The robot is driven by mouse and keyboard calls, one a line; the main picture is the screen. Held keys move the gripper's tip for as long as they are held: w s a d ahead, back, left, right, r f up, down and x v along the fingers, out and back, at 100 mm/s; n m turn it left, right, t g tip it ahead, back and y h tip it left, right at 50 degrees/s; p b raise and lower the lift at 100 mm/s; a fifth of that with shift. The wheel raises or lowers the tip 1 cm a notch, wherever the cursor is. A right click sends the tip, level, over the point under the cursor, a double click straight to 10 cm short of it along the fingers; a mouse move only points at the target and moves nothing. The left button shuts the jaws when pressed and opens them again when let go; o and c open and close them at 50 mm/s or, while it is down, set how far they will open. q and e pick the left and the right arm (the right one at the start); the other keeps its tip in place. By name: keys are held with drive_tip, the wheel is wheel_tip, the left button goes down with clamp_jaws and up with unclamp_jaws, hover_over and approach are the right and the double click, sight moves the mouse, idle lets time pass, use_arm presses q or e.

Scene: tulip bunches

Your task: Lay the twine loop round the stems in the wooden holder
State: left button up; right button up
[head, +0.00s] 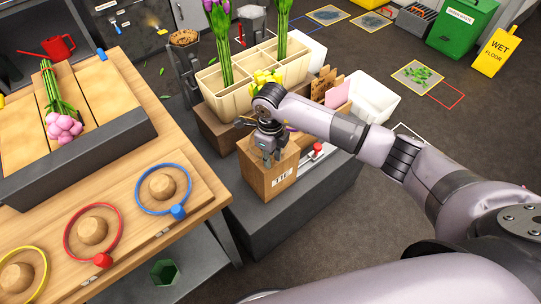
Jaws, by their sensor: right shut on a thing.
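The wooden holder (262,183), a box marked "TIE", stands on a dark grey bench. Yellow tulip heads (262,77) show above it, behind my right wrist. Their stems are hidden by my arm. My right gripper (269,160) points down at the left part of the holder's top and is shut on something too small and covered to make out. I cannot tell whether a loop is round the stems. A blue loop (143,206), a red loop (68,246) and a yellow loop (44,268) lie round wooden pegs on the table at left. My left gripper is not in view.
A divided cream crate (215,98) with tall purple tulips stands behind the holder. A red-knobbed item (318,149) lies right of my gripper. A pink tulip bunch (64,127) lies on the wooden tray at left. A white bin (375,98) stands behind my forearm.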

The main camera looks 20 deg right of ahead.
drive_tip(key=o, duration=0.9)
drive_tip(key=shift+r, duration=0.1)
wheel_tip(320, 180, up, 12)
drive_tip(key=shift+f, duration=0.1)
idle(0.6)
